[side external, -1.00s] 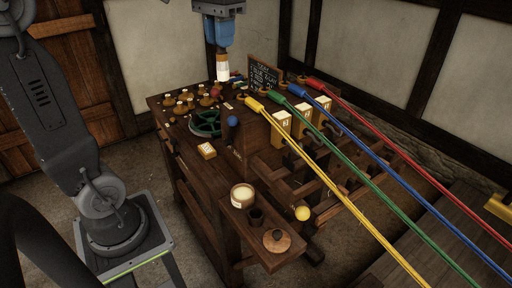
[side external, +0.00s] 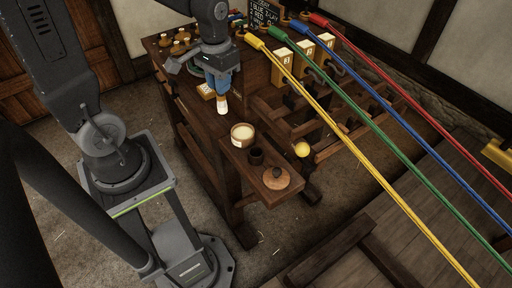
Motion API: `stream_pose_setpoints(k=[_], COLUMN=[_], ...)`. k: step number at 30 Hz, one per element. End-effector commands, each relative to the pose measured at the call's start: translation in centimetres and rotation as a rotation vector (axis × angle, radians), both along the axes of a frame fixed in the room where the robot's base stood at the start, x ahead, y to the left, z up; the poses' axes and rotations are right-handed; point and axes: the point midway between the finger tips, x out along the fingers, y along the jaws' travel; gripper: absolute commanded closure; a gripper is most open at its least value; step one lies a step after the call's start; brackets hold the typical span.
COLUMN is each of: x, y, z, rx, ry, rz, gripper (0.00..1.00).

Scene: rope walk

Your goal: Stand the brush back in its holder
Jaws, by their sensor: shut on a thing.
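My gripper (side external: 221,88), with blue fingers, is shut on the brush (side external: 223,106). The brush hangs below the fingers with its pale end down and an orange band above it. The rest of the brush is hidden by the gripper. A small dark cup (side external: 256,156), which looks like the holder, stands on the low wooden shelf at the bench's front. It appears empty. The gripper and brush are to the upper left of the cup in the picture, above the bench and apart from the cup.
A cream-filled pot (side external: 242,136) stands just left of the cup, and a round wooden lid (side external: 276,178) lies right of it. A yellow ball (side external: 302,149) is to the right. Coloured ropes (side external: 340,112) stretch across the right.

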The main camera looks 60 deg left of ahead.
Motion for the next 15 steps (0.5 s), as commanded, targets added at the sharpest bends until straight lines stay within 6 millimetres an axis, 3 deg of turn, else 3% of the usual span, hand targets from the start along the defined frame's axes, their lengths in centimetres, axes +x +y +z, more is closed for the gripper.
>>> stream_pose_setpoints(k=[15], x=[2.8], y=[-9.6], z=[-6.1], rx=[0.000], ry=[0.003], rz=[-0.005], gripper=[1.00])
